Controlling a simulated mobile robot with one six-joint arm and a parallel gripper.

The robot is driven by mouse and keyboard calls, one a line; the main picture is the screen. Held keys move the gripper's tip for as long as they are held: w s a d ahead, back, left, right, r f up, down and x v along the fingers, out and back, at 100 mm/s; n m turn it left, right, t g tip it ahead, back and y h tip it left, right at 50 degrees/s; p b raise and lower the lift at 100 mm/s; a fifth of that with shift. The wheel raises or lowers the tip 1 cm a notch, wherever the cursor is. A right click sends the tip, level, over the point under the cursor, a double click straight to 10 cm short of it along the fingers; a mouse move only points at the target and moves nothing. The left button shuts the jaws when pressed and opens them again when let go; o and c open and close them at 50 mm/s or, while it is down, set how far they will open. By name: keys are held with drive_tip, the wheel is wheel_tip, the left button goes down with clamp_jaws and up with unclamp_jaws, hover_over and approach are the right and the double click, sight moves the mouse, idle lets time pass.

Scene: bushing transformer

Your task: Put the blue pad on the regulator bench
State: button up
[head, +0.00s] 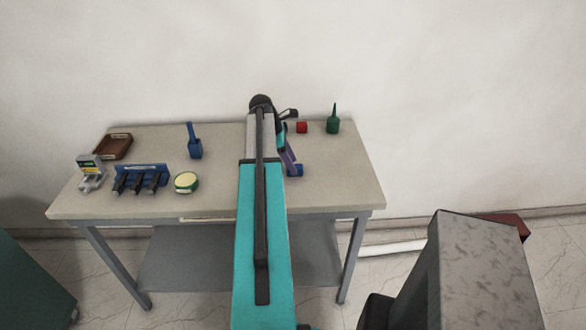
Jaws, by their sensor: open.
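A grey-topped workbench (230,204) stands against the wall; I cannot tell whether it is the regulator bench. A small blue piece (295,170) shows on its right half, beside a purple part and close to my arm. It may be the blue pad, but it is partly hidden. My teal arm reaches over the middle of the bench. My gripper (289,114) seems to be the dark part at the arm's far end, open, above the bench. Its fingers are mostly hidden by the arm, and nothing shows held in it.
A brown tray (114,147), a grey device (90,172), a blue rack (141,175) with dark tools, a round yellow-topped tin (186,182) and a blue holder (195,148) stand at left. A red block (302,127) and green bottle (333,122) stand back right. The right front is clear.

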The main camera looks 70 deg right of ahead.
drive_tip(key=b+v, duration=0.2)
drive_tip(key=v, duration=0.8)
drive_tip(key=shift+b, duration=0.4)
drive_tip(key=shift+w, duration=0.1)
idle(0.4)
